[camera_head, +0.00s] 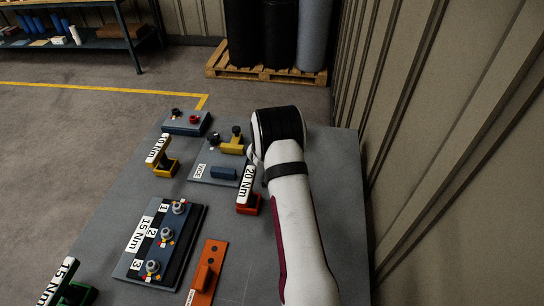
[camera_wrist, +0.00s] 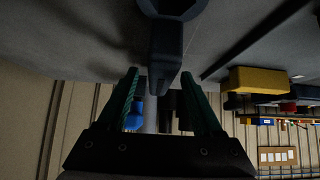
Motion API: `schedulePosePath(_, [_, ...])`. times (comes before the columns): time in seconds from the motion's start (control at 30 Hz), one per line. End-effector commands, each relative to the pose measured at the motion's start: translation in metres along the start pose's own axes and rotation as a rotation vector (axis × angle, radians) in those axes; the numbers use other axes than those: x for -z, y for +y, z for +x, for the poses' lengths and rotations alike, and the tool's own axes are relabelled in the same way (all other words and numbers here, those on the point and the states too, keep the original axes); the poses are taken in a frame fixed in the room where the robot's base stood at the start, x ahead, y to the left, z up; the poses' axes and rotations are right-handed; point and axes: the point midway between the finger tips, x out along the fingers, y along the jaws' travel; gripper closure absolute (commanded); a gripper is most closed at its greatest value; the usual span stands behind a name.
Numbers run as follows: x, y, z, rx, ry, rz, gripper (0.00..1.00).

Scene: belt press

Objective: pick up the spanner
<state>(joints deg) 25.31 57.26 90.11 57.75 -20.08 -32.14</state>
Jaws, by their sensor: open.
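In the wrist view, a dark blue-grey piece (camera_wrist: 166,48) with a wide, angular head at the top edge and a straight shank looks like the spanner. Its head is cut off by the picture edge. My gripper (camera_wrist: 160,76) is open, with one green finger on either side of the shank's lower end. I see a gap on both sides, but cannot tell how deep the shank reaches between the fingers. In the head view my arm covers my gripper, and I cannot make out the spanner there.
The grey table (camera_head: 330,185) holds a vice plate (camera_head: 204,170), a 15 Nm plate (camera_head: 135,262) with bolts, an orange plate (camera_head: 204,284), and yellow (camera_head: 160,155), red (camera_head: 247,203) and green (camera_head: 76,293) tool stands. A ribbed wall (camera_head: 450,150) rises close on the right.

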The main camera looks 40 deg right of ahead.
Motion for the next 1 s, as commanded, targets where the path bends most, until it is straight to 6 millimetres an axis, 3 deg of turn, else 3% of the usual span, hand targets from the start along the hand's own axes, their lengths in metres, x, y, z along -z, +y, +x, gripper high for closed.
schedulePosePath(0.17, [0.0,-0.0002,-0.0003,0.0,0.0,0.0,0.36])
schedulePosePath(0.5, [-0.0001,-0.0004,-0.0007,0.001,0.0,0.0,0.97])
schedulePosePath(0.53, [-0.0001,-0.0004,-0.0008,0.001,-0.001,0.0,1.0])
schedulePosePath(1.0, [0.001,-0.0005,-0.0013,0.001,0.001,0.0,1.0])
